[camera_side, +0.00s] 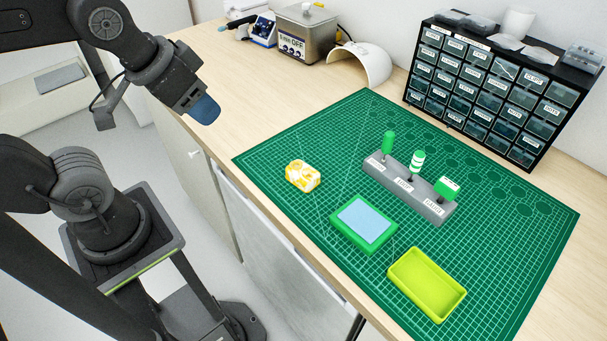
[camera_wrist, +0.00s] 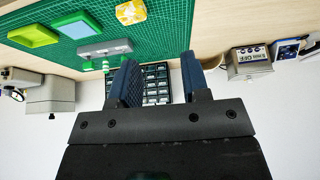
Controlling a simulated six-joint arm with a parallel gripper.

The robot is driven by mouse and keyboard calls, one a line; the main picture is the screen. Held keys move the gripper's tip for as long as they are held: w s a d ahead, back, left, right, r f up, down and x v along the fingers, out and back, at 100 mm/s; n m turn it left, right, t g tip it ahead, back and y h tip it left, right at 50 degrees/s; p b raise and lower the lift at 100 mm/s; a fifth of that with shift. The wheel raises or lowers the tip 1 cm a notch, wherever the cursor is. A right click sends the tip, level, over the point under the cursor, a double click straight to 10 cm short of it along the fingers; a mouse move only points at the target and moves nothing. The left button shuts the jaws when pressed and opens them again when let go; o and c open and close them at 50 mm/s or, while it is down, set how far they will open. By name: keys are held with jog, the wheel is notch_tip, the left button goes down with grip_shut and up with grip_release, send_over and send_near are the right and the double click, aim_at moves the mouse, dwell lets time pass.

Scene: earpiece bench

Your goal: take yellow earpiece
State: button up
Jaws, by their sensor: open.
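The yellow earpiece (camera_side: 302,176), a chunky piece mottled yellow and white, lies on the left part of the green cutting mat (camera_side: 290,143). It also shows at the top of the wrist view (camera_wrist: 131,12), close to the mat's edge. My gripper (camera_side: 203,108) is up at the left in the side view, above the bench's front edge and well apart from the earpiece. In the wrist view its two blue fingers (camera_wrist: 160,80) stand apart with nothing between them.
A grey rack (camera_side: 410,189) with green-handled tools stands right of the earpiece. A green tray with a blue pad (camera_side: 364,222) and an empty lime tray (camera_side: 427,284) lie in front. A drawer cabinet (camera_side: 480,92) stands behind. The mat around the earpiece is clear.

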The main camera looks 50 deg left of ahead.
jog(key=shift+o, duration=0.2)
jog(key=shift+o, duration=0.8)
jog(key=shift+w, duration=0.1)
jog(key=shift+o, duration=0.7)
jog(key=shift+w+d+m, duration=0.1)
jog(key=shift+w+m, duration=0.2)
jog(key=shift+m, duration=0.2)
jog(key=shift+o, duration=0.3)
jog(key=w+d+f+m+g, duration=0.2)
jog(key=w+d+m+g, duration=0.1)
jog(key=w+m, duration=0.4)
jog(key=shift+w+f+m+h, duration=0.3)
jog(key=shift+w+m+h, duration=0.1)
jog(key=shift+m, duration=0.4)
jog(key=m+g, duration=0.2)
jog(key=m, duration=0.5)
send_near(302, 170)
jog(key=shift+w+d+f, duration=0.15)
jog(key=shift+f, duration=2.2)
jog(key=shift+w+d+f, duration=0.1)
jog(key=shift+d+f, duration=0.05)
jog(key=shift+f, duration=2.2)
